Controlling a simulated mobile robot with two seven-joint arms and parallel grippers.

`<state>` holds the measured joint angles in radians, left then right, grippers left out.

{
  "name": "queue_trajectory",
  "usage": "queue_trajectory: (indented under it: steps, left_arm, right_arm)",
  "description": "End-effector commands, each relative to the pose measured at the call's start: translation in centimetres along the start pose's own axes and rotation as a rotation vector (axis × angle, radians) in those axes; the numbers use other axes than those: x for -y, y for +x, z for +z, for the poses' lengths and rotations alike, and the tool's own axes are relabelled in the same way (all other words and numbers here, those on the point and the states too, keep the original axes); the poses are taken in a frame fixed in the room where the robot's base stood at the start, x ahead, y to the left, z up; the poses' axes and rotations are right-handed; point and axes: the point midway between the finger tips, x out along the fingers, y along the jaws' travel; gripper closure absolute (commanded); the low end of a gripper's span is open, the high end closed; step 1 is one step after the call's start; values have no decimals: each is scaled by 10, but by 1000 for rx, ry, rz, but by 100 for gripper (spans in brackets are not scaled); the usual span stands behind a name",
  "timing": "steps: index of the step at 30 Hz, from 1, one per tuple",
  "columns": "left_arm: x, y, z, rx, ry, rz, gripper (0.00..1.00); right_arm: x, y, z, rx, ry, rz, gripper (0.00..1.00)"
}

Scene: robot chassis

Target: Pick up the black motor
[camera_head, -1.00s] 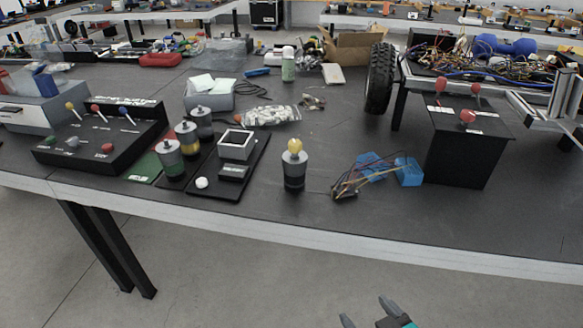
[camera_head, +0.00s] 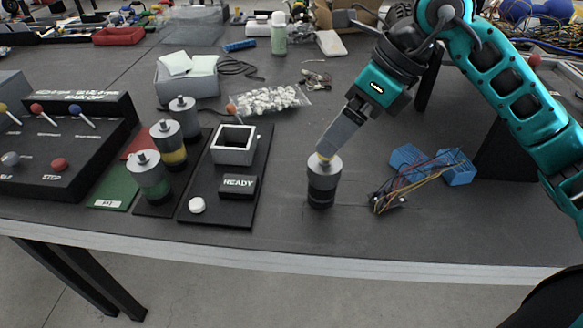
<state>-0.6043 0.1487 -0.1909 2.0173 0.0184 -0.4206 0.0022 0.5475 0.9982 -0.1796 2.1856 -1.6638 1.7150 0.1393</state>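The black motor (camera_head: 322,190) stands upright on the dark table, right of the READY stand. My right gripper (camera_head: 326,150), on the teal arm from the right, points down at the motor's top. My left gripper is out of view.
Left of the motor is a black stand (camera_head: 257,190) with a square holder and READY sign. Several grey motors with coloured bands (camera_head: 150,180) stand beyond it. Blue blocks with wires (camera_head: 458,168) lie close right. The table's front edge (camera_head: 330,259) is near.

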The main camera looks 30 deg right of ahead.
Motion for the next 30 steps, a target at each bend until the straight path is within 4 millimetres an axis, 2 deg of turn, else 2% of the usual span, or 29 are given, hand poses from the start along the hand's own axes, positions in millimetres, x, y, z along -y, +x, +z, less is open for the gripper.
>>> queue_trajectory:
  steps: [1,3,6,15,23,30]
  left_arm:
    - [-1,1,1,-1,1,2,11]
    - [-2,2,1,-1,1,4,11]
    - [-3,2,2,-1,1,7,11]
    - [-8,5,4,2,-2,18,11]
    - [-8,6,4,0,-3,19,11]
    - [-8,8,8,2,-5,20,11]
  right_arm:
    - [11,-9,-5,-25,-3,-71,3]
    - [21,-16,-9,-51,0,-133,3]
    - [27,-15,-12,-67,4,-165,3]
    - [34,39,-16,-68,6,-159,3]
    - [38,60,-18,-67,5,-160,3]
    - [42,95,-24,-66,6,-157,3]
